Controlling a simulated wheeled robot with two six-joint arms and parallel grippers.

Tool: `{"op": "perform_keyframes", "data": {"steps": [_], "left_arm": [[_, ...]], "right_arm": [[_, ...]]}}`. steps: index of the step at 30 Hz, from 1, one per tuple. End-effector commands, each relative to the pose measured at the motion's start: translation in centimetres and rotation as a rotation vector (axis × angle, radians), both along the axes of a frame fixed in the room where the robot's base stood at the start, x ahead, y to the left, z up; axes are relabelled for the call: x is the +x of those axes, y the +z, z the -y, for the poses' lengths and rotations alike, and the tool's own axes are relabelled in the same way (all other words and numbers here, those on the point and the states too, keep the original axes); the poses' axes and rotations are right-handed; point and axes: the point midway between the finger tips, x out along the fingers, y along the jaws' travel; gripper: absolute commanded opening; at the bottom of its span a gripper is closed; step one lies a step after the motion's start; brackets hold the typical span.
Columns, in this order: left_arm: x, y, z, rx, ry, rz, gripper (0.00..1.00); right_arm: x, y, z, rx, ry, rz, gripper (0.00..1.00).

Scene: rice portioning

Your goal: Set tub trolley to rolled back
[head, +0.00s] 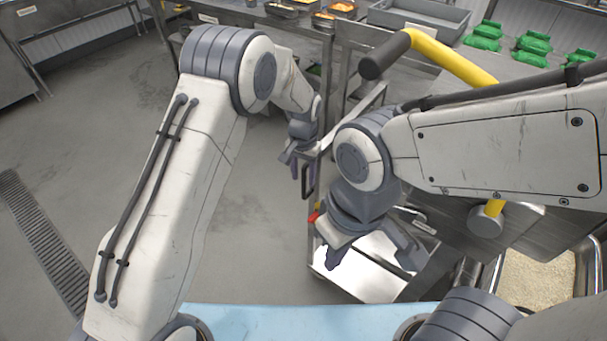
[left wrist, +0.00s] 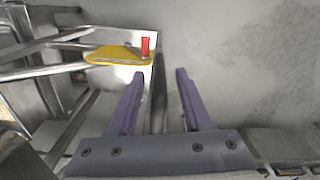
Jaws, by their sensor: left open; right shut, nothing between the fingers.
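What looks like the tub trolley, a metal frame with a bright flat panel (head: 350,278), stands low right of centre in the head view, partly hidden by my right arm. A small red part (head: 313,217) shows at its left edge. In the left wrist view a yellow plate (left wrist: 115,55) with a red tab (left wrist: 145,46) sits on metal rails. My left gripper (head: 300,172) is open beside a dark upright bar; in the left wrist view the bar (left wrist: 158,95) runs between the fingers, apparently not gripped. My right gripper (head: 333,262) is shut and empty above the panel.
A yellow bar with a dark grip (head: 385,55) rises behind my right arm. A bin of rice (head: 535,280) is at the right. A steel table (head: 300,22) with trays and several green bags (head: 485,36) are at the back. Floor at left is clear, with a drain grate (head: 42,235).

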Motion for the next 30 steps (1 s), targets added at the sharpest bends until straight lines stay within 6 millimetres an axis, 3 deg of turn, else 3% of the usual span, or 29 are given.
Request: {"op": "perform_keyframes", "data": {"steps": [10, 14, 30], "left_arm": [[0.0, -0.5, 0.01, 0.0, 0.0, 0.001, 0.5], [0.0, -0.48, 0.01, 0.0, 0.0, 0.001, 0.0], [0.02, -0.42, -0.02, 0.0, 0.0, 0.001, 0.0]], "right_arm": [[0.01, 0.04, 0.0, 0.0, 0.0, 0.0, 0.0], [0.0, 0.04, 0.0, 0.0, 0.0, 0.0, 0.0], [0.0, 0.05, 0.0, 0.0, 0.0, 0.0, 0.0]]}}
